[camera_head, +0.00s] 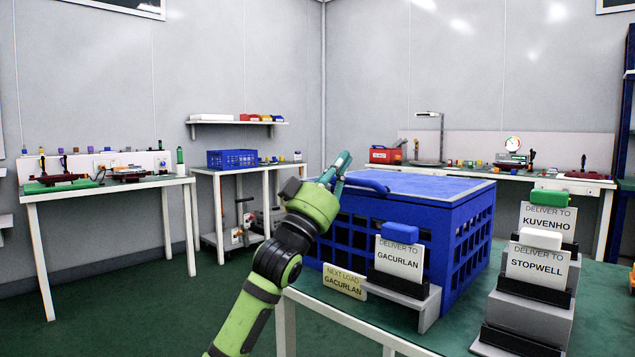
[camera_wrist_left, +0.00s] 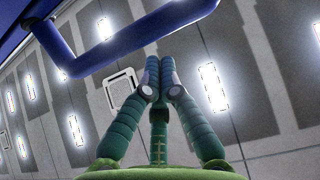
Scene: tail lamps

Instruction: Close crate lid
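The blue slatted crate (camera_head: 458,245) stands on the green-topped table. Its blue lid (camera_head: 425,184) lies flat across the top and looks level with the rim; I see no clear gap. A rounded blue handle (camera_head: 365,185) sticks out at the lid's front left, and a blue bar, likely this handle, crosses the top of the left wrist view (camera_wrist_left: 140,45). My left gripper (camera_head: 338,166) is beside the handle at the crate's left front corner, fingers pointing up. In the left wrist view its fingertips (camera_wrist_left: 160,62) are together with nothing between them, apart from the bar. My right gripper is out of view.
A "Gacurlan" card (camera_head: 399,259) on a grey stand is in front of the crate, beside a "Next load" sign (camera_head: 344,281). Stepped stands with "Stopwell" (camera_head: 537,265) and "Kuvenho" (camera_head: 547,218) cards are at the right. Open floor lies to the left.

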